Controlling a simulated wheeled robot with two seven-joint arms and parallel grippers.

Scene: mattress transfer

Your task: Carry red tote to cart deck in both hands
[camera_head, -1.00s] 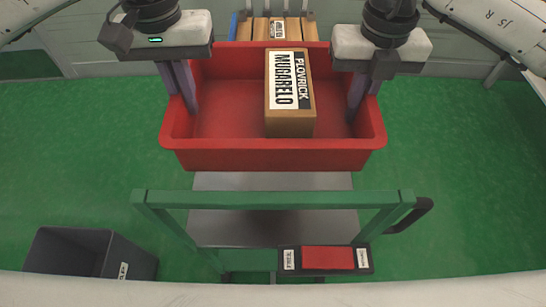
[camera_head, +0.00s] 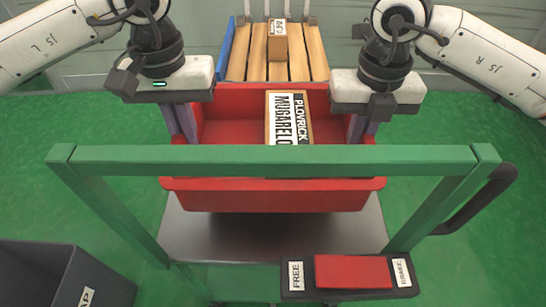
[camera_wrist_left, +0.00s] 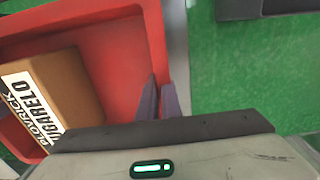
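The red tote (camera_head: 270,196) is upright in the head view, with a brown box labelled MUGARELO (camera_head: 290,118) inside. My left gripper (camera_head: 187,128) has its fingers on either side of the tote's left wall; the wrist view shows them astride the red rim (camera_wrist_left: 155,50). My right gripper (camera_head: 360,128) has its fingers at the right wall. The cart's grey deck (camera_head: 185,240) lies below the tote, dark with shadow. A gap between tote and deck cannot be judged clearly. The cart's green handle bar (camera_head: 270,154) crosses in front of the tote and hides part of it.
A red pedal (camera_head: 353,271) with FREE and BRAKE labels is at the cart's near end. A dark bin (camera_head: 60,275) stands at lower left. Behind the tote is a slatted wooden surface (camera_head: 312,55) with a small box (camera_head: 278,42).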

